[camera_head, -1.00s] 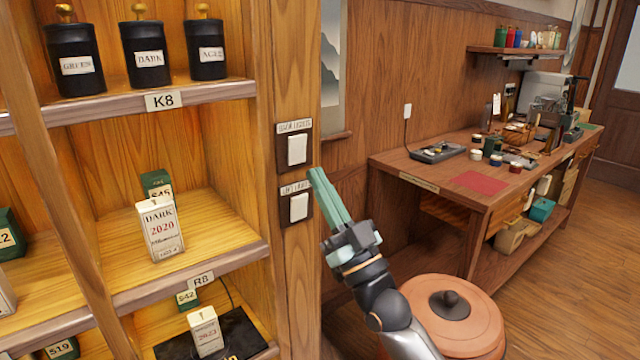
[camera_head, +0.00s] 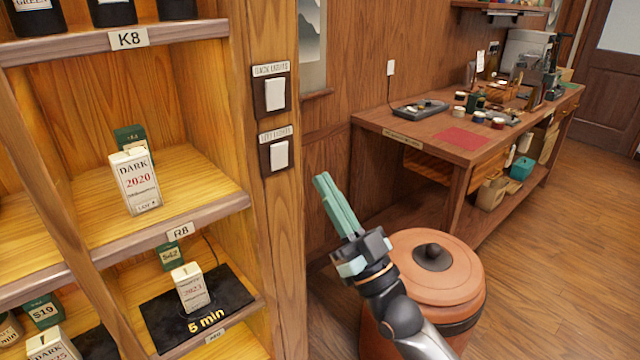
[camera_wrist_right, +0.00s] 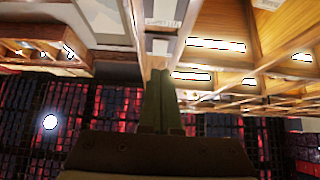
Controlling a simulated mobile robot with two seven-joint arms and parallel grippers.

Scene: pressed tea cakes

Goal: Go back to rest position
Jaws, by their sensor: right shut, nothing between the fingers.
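My right gripper (camera_head: 337,203) is in the head view, with its two green fingers pressed together and nothing between them. It points up and to the left, in front of the wood-panelled wall and to the right of the shelf post. In the right wrist view the shut fingers (camera_wrist_right: 161,103) point toward the post and its switch plates. The two wall switches (camera_head: 274,95) and (camera_head: 279,155) on the post stand up and left of the fingers, apart from them in the head view. My left gripper is not in view.
The shelf (camera_head: 200,212) on the left holds boxes and black jars. A round terracotta-coloured lidded container (camera_head: 455,262) stands behind my right wrist. A wooden workbench (camera_head: 400,122) with small items runs along the wall. The floor at the right (camera_head: 590,250) is clear.

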